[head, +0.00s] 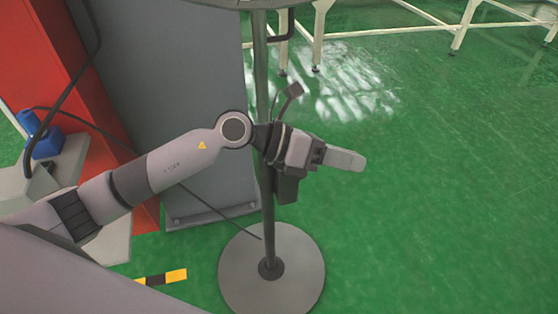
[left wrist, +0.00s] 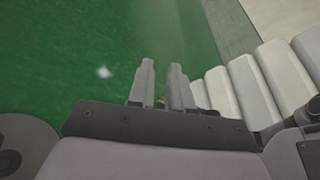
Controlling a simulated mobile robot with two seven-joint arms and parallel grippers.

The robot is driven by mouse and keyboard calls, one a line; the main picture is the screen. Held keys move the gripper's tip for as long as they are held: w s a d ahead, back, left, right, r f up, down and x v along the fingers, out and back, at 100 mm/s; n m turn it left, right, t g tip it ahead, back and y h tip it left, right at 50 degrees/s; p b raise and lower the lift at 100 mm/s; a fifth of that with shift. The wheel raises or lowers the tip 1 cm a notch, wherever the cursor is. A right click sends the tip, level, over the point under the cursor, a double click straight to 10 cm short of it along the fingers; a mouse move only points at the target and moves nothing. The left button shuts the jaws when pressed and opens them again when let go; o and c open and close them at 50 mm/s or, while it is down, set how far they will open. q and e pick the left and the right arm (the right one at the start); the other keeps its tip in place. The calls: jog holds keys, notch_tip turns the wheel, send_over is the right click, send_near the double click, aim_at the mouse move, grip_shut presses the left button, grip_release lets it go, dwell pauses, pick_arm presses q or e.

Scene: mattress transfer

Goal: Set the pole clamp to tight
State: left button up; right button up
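A grey upright pole (head: 261,75) stands on a round grey base (head: 240,285). A dark bent handle (head: 291,25) juts right from beside the pole at the top edge, under a plate cut off by the frame; I cannot tell whether it is the pole clamp or how it is set. My left gripper (head: 362,162) is right of the pole, well below that handle, with my arm crossing in front of the pole. In the left wrist view its two fingers (left wrist: 161,65) are apart with nothing held between them. My right gripper is not in view.
Pale rounded slabs (left wrist: 246,88) lie in a row right of the fingers in the left wrist view. A grey panel (head: 190,80) and red cabinet (head: 95,80) stand behind my arm. White frame legs (head: 318,35) are at the back. Green floor (head: 450,200) is clear at right.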

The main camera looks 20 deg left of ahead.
pick_arm(q)
jog(key=w+a+f+m+y, duration=0.2)
jog(key=w+a+f+y, duration=0.1)
jog(key=a+f+y, duration=0.25)
jog(key=g+y, duration=0.1)
jog(key=y, duration=0.4)
send_near(279, 165)
jog(key=shift+w+d+f+m, duration=0.2)
jog(key=shift+w+f, duration=0.1)
jog(key=shift+f, duration=0.25)
jog(key=shift+w+d+f+m, duration=0.2)
jog(key=shift+w+f, duration=0.05)
jog(key=shift+f, duration=0.35)
jog(key=shift+x, duration=3.6)
grip_shut()
